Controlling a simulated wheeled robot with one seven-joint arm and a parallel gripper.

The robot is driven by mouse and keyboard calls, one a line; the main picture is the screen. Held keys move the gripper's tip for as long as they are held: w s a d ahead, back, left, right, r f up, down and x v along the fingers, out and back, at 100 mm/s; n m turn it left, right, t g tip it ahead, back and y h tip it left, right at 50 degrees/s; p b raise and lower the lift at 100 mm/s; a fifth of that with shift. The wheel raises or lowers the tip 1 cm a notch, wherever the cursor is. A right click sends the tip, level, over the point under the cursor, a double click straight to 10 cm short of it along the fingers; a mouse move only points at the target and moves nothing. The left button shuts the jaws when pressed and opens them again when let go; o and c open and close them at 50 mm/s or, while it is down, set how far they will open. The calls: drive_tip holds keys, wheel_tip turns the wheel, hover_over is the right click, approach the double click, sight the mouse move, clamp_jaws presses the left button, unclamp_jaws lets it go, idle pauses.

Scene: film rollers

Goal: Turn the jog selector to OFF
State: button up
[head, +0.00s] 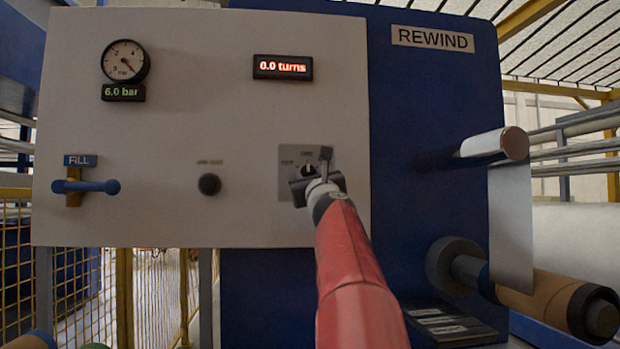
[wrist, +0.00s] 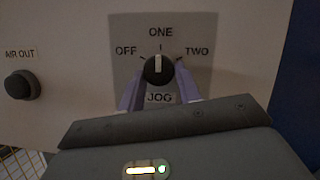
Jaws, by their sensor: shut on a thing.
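The jog selector (wrist: 158,69) is a round black knob with a white pointer mark, on a grey plate (wrist: 203,30) labelled OFF, ONE, TWO and JOG. Its pointer stands upright, towards ONE; OFF is at the upper left and TWO at the upper right. My gripper (wrist: 158,80) has one purple-grey finger on each side of the knob and is shut on it. In the head view the selector (head: 308,170) is partly hidden by my gripper and red arm, which reach it from the lower right.
A dark AIR OUT knob (wrist: 22,85) is left of the plate. On the same white panel (head: 200,110) are a blue FILL lever (head: 95,186), a gauge (head: 125,61) at 6.0 bar and a 0.0 turns display (head: 283,67). Rollers (head: 495,146) jut out at the right.

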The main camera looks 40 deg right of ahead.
drive_tip(key=shift+n, duration=0.5)
drive_tip(key=n+y, duration=0.2)
drive_tip(key=n, duration=0.2)
drive_tip(key=n+y, duration=0.2)
drive_tip(key=n, duration=0.3)
drive_tip(key=n+g+y, duration=0.1)
drive_tip(key=n+y, duration=0.1)
drive_tip(key=n, duration=0.3)
drive_tip(key=shift+s+d+r, duration=0.2)
drive_tip(key=shift+d+r, duration=0.15)
drive_tip(key=shift+d, duration=0.05)
drive_tip(key=o, duration=1)
drive_tip(key=shift+c, duration=0.2)
